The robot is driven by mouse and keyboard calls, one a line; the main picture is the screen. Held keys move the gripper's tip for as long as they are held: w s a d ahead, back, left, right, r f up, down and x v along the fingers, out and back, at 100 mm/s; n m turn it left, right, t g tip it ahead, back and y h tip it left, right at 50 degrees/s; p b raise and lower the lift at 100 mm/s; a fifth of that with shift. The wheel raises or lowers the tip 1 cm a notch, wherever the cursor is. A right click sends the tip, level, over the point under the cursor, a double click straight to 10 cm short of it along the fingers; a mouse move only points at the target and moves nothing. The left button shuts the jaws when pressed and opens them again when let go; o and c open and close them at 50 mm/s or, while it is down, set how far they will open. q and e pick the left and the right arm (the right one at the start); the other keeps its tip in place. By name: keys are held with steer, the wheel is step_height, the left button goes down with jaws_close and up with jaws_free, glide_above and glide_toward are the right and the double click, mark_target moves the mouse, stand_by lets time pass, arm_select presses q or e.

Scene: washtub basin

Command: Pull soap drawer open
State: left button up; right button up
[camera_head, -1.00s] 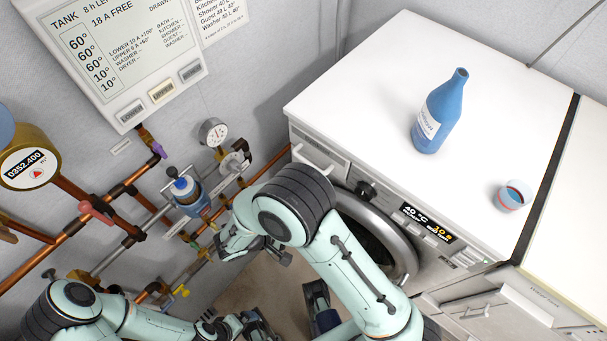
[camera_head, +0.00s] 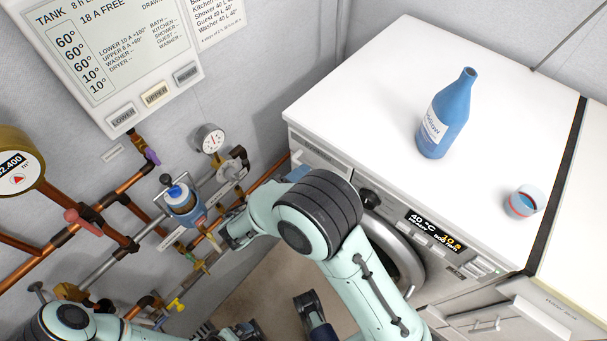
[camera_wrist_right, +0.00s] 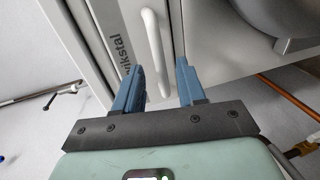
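The soap drawer (camera_head: 328,161) is the light panel at the left end of the washing machine's front. It looks closed. Its pale curved handle (camera_wrist_right: 155,50) shows in the right wrist view beside lettering on the drawer front. My right gripper (camera_wrist_right: 160,85) is open, with its blue fingers apart and the handle's near end between them. I cannot tell whether either finger touches it. In the head view the right gripper (camera_head: 292,174) is at the drawer, partly hidden by my arm. My left gripper (camera_head: 245,331) is low at the bottom edge, its fingers unclear.
The washing machine (camera_head: 370,90) carries a blue bottle (camera_head: 445,115) and a small cup (camera_head: 523,202) on its white top. Copper pipes, valves and a pressure gauge (camera_head: 210,139) line the wall left of the drawer. The round door (camera_head: 400,250) is right of my right forearm.

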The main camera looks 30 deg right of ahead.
steer(key=shift+x, duration=0.95)
steer(key=shift+c, duration=0.3)
jaws_close()
steer(key=shift+a, duration=0.1)
